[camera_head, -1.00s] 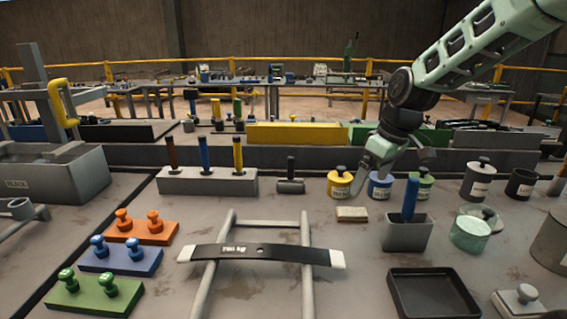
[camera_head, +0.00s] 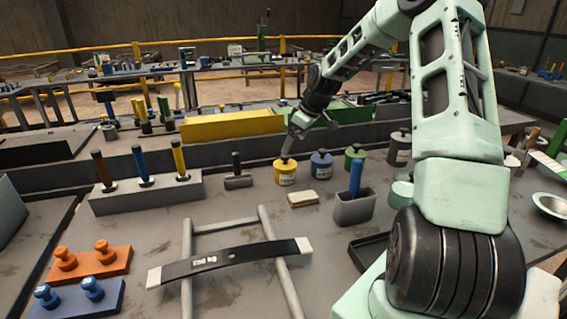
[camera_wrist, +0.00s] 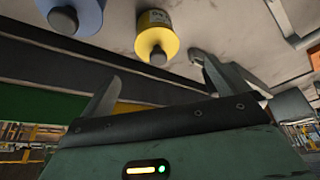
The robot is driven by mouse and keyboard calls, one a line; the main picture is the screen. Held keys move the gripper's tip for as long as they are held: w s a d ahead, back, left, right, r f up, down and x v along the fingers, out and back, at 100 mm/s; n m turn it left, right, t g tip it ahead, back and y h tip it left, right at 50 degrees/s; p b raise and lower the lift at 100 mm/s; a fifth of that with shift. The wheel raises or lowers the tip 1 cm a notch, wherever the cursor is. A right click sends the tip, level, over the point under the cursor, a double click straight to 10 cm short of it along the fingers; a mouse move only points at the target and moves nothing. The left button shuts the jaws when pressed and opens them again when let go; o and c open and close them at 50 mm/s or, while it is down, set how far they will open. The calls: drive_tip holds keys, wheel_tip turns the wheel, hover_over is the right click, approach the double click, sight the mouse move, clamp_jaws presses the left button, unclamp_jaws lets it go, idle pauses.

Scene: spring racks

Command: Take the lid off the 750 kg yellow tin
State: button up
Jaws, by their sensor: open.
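Whether a finger touches the knob I cannot tell. The tin's weight label is too small to read.
A blue tin (camera_head: 321,164) and a green tin (camera_head: 355,156) stand to the right. A pale block (camera_head: 303,198) lies in front, beside a grey holder (camera_head: 353,210) with a blue handle. A small dark-handled tool (camera_head: 238,181) stands left. A long yellow bin (camera_head: 230,125) runs behind.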

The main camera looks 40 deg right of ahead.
sight(288, 156)
drive_tip(key=p+x, duration=0.1)
drive_tip(key=x, duration=0.8)
drive_tip(key=shift+w+d+p, duration=0.15)
drive_tip(key=shift+d+p, duration=0.05)
drive_tip(key=shift+p, duration=0.2)
drive_tip(key=c, duration=1.1)
